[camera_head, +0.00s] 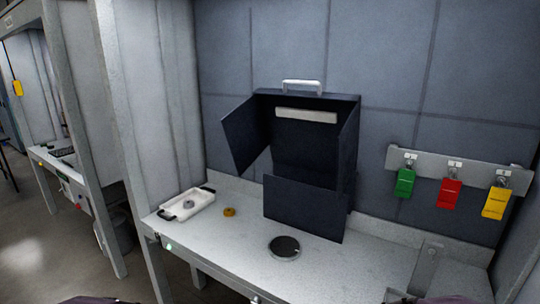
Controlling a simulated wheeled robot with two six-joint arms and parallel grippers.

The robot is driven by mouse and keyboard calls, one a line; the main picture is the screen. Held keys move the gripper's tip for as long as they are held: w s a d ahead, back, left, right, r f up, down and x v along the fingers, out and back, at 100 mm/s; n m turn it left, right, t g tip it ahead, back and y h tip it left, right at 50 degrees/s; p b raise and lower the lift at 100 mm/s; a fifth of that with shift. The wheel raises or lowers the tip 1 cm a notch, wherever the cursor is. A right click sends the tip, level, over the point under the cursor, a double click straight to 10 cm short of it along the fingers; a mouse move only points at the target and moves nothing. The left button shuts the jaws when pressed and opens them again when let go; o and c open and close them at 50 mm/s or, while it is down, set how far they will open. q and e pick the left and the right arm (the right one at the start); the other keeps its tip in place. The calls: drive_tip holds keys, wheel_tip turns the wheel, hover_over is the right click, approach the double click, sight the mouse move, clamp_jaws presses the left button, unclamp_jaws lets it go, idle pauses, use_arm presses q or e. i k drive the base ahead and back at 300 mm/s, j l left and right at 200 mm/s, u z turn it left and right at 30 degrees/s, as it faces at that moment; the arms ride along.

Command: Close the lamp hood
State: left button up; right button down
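The lamp hood is a dark box (305,150) standing open on the worktop against the back wall. A pale handle (302,82) sits on its top, and a pale bar (306,116) shows inside near the top. Its left panel (241,135) is swung out to the left. Its right panel (348,150) stands edge-on at the right side. A lower front panel (305,208) slants down over the worktop. Dark parts at the bottom edge of the picture look like mine, but neither gripper is visible.
The worktop (340,258) holds a white tray (170,211) with a grey ring, a yellow ring (229,212) and a dark round disc (285,246). Green (405,182), red (449,193) and yellow (496,202) padlocks hang on the right. The front right worktop is mostly clear.

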sight(318, 130)
drive_tip(key=i+j, duration=0.75)
drive_tip(key=j, duration=0.25)
